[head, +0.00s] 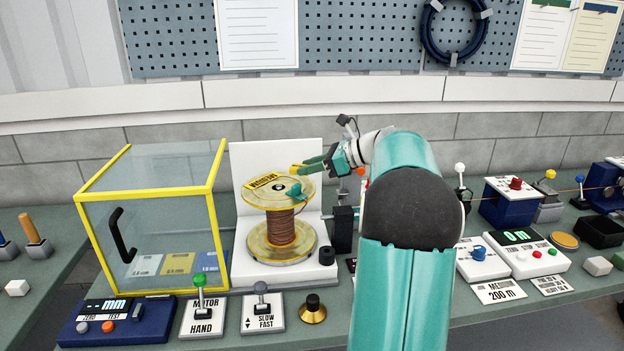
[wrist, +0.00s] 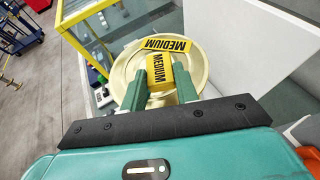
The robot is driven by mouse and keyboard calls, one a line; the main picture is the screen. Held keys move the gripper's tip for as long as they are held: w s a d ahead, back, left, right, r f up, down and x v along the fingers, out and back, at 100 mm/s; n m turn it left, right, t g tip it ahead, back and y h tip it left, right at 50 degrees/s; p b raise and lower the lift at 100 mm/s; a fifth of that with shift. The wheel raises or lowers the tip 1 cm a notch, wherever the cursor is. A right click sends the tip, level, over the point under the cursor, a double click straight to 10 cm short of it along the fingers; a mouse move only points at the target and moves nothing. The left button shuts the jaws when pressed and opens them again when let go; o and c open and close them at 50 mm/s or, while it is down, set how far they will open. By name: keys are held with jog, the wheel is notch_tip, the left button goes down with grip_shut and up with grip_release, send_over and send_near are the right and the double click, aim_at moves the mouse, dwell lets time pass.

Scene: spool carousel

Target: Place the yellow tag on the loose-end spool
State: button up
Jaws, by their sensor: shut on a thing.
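My gripper (head: 302,167) is shut on a yellow tag (wrist: 160,72) with MEDIUM printed on its side. It also shows in the wrist view (wrist: 160,84), with a green finger on each side of the tag. The spool (head: 281,228) stands upright on a white stand, with copper-coloured wire and pale yellow flanges. The held tag is over the back right part of its top flange (wrist: 199,70). I cannot tell whether it touches. A flat yellow MEDIUM label (head: 262,181) lies on the flange. A small teal piece (head: 296,191) sits at the flange's right.
A yellow-framed clear case (head: 150,215) with a black handle stands left of the spool. Levers, including a green-knobbed one (head: 199,281), and a dark brass knob (head: 313,309) stand in front. A white back panel (head: 302,152) rises behind the spool.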

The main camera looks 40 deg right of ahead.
aim_at(312, 187)
jog(key=f, duration=0.3)
jog(key=shift+w+d+f, duration=0.1)
jog(key=shift+d+f, duration=0.1)
jog(key=shift+d, duration=0.2)
jog(key=shift+f, duration=0.3)
jog(key=shift+f, duration=0.15)
jog(key=o, duration=0.7)
jog(key=shift+c, duration=0.2)
